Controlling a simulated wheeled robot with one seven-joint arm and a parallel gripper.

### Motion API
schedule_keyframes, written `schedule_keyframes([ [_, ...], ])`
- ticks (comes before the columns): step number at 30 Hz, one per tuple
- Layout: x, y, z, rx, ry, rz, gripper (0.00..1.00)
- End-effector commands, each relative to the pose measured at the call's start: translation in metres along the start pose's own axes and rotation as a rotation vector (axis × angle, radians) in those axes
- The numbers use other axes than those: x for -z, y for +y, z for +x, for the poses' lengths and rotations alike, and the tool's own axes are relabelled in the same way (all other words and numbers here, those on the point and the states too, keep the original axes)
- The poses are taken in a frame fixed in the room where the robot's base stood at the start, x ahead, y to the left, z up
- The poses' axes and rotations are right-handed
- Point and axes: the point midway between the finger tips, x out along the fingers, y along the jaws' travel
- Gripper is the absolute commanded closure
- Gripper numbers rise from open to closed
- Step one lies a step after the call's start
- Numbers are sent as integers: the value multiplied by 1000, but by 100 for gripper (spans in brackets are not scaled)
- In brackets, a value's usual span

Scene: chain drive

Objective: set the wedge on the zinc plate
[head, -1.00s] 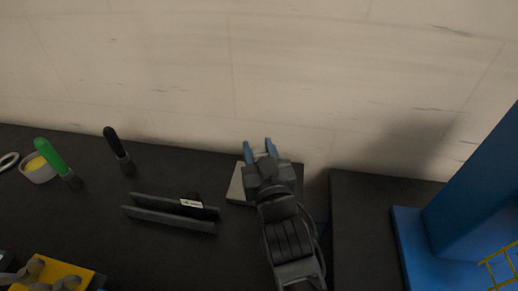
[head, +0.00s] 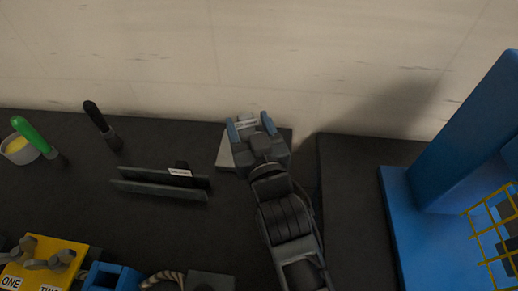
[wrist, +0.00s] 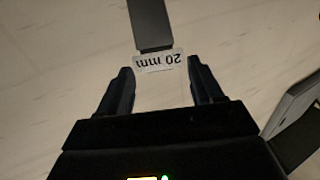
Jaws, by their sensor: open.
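The zinc plate appears to be the pale grey slab (head: 226,156) at the table's back edge, partly hidden under my gripper. My gripper (head: 249,121) is over it with its fingers spread. Between the fingertips is a grey piece, seemingly the wedge (head: 245,116), with a white label. In the wrist view the label reads "20 mm" upside down, and the grey wedge (wrist: 150,25) extends beyond the fingertips. There is a gap between each finger of my gripper (wrist: 160,68) and the label. Whether the wedge rests on the plate is hard to tell.
Left of my gripper stands a dark rail holder (head: 160,185) with a label. Green-handled (head: 32,135) and black-handled (head: 98,117) tools and a yellow block (head: 45,258) are farther left. A blue machine (head: 455,170) with a yellow guard stands right, beyond a gap.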

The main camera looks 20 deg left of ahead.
Motion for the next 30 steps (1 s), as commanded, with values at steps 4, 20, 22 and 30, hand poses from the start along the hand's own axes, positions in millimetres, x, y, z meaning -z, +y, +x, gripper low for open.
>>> schedule_keyframes([
  [4, -2, 1, -33, -2, -1, 3, 34],
  [20, 0, 0, -90, -1, 0, 0, 34],
  [22, 0, 0, -90, -1, 0, 0, 34],
  [30, 0, 0, -90, -1, 0, 0, 34],
])
